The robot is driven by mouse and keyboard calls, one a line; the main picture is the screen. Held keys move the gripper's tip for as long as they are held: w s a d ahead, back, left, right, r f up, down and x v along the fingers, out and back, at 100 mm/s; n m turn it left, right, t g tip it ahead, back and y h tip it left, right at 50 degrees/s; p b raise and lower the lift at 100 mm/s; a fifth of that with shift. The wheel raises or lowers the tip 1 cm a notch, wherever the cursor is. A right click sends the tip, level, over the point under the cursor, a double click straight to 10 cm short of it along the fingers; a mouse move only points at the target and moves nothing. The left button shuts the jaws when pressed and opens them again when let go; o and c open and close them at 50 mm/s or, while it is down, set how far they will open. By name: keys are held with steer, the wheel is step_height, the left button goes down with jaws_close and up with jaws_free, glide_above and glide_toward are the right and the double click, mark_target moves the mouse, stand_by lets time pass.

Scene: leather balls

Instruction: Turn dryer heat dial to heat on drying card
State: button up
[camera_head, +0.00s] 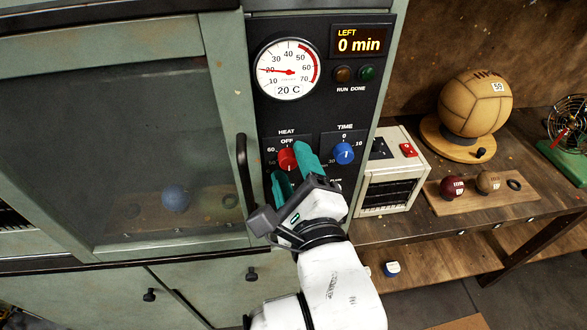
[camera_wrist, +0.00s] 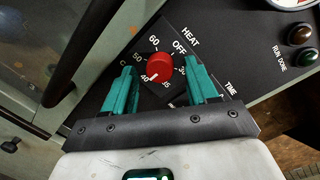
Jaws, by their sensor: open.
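The red heat dial (camera_head: 287,159) is on the dryer's black panel (camera_head: 322,111), under the label HEAT. In the wrist view the dial (camera_wrist: 161,66) has a white mark that appears to point near 40. My gripper (camera_head: 293,170) is open, with one teal fingertip on each side of the dial. In the wrist view the gripper (camera_wrist: 160,70) straddles it; I cannot tell whether the fingers touch it. The round gauge (camera_head: 288,70) reads 20 C. I cannot make out a drying card.
The blue time dial (camera_head: 345,153) is close to the right of my gripper. The dark door handle (camera_head: 243,170) is close on the left. A blue ball (camera_head: 175,198) is behind the dryer's glass. A white box (camera_head: 393,170) and a tan ball (camera_head: 475,104) stand on the right bench.

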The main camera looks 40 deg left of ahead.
steer(key=b+v, duration=0.2)
steer(key=v, duration=0.8)
steer(key=shift+s+d, duration=0.25)
steer(key=shift+d, duration=0.1)
steer(key=w+d+f+n+g+h, duration=0.3)
steer(key=d+f+n+h, duration=0.6)
steer(key=d+f, duration=1.45)
steer(key=s+d+f+n+g+h, duration=0.2)
steer(key=s+d+f+g+h, duration=0.1)
steer(key=s+d, duration=0.4)
steer(key=s+d+f+n+g+h, duration=0.2)
steer(key=s+d+f, duration=0.4)
steer(key=d, duration=0.5)
steer(key=shift+s+d+f+g+h, duration=0.3)
steer(key=shift+s+g+h, duration=0.25)
steer(key=shift+s, duration=0.4)
steer(key=shift+w+a, duration=0.1)
